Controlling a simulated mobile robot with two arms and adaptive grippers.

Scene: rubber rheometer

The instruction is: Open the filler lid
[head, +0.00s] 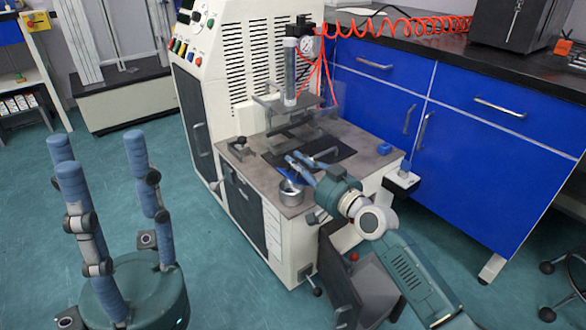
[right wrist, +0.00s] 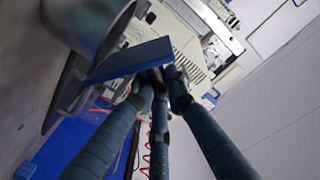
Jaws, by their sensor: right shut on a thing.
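My right gripper (head: 292,160) reaches in over the front of the grey machine table (head: 345,135), just above and beside a small round metal cup (head: 291,195). In the right wrist view its fingers (right wrist: 158,78) close together on a blue flat piece (right wrist: 130,60). A grey rounded metal part (right wrist: 88,22) lies close beside that piece. I cannot tell clearly whether the blue piece is the filler lid or its handle. My left gripper (head: 98,160) stands upright over the floor at the left, its fingers spread and empty.
The white machine (head: 240,50) with its control panel stands behind the table. A clear cylinder (head: 290,75) hangs over the plates. A small blue block (head: 385,147) sits at the table's right. Blue cabinets (head: 480,140) stand to the right. The floor at left is clear.

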